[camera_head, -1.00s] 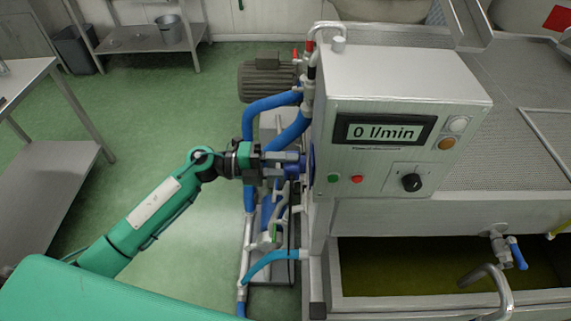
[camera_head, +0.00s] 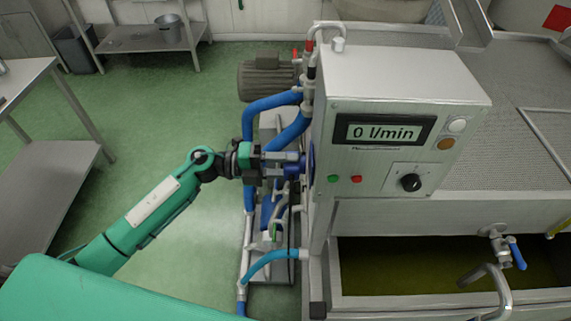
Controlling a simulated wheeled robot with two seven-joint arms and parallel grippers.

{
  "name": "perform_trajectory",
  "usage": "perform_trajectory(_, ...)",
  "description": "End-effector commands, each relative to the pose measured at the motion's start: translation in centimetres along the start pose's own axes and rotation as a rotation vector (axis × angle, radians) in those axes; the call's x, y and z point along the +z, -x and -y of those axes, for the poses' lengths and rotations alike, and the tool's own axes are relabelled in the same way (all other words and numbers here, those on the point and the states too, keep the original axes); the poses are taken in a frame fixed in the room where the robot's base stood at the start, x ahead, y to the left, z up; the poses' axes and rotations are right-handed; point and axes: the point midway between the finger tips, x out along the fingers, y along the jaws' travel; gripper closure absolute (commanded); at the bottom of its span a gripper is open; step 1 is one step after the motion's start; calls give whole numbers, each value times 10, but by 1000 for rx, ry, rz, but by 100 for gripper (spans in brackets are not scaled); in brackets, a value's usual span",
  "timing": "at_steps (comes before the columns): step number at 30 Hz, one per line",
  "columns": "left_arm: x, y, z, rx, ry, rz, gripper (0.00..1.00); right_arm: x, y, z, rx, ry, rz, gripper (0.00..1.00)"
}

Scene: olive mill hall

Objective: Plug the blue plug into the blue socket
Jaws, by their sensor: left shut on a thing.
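My left gripper (camera_head: 279,166) reaches in from the left and is shut on the blue plug (camera_head: 293,170), of which only a small part shows at the fingertips. The blue socket (camera_head: 310,160) is on the left side wall of the grey control box (camera_head: 333,110) and is seen edge-on. The plug is at the socket, in line with it. I cannot tell from this angle whether it is seated or just in front. My right gripper is not in view.
The box display (camera_head: 383,131) reads 0 l/min. Blue hoses (camera_head: 249,125) and a motor (camera_head: 267,78) stand behind and below my left gripper. A tank with a blue-handled tap (camera_head: 517,252) is at the lower right. Green floor (camera_head: 160,110) is free at the left.

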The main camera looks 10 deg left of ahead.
Motion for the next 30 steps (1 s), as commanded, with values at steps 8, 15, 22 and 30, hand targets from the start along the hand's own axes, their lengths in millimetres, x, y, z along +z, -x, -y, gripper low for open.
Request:
perform_trajectory(8, 0, 0, 0, -1, 0, 0, 80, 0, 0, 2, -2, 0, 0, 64)
perform_trajectory(15, 0, 0, 0, -1, 1, 0, 80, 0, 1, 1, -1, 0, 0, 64)
perform_trajectory(22, 0, -1, 0, -1, 1, 0, 80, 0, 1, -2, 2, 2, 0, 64)
perform_trajectory(30, 0, -6, 1, -1, 0, 1, 80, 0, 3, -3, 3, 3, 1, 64)
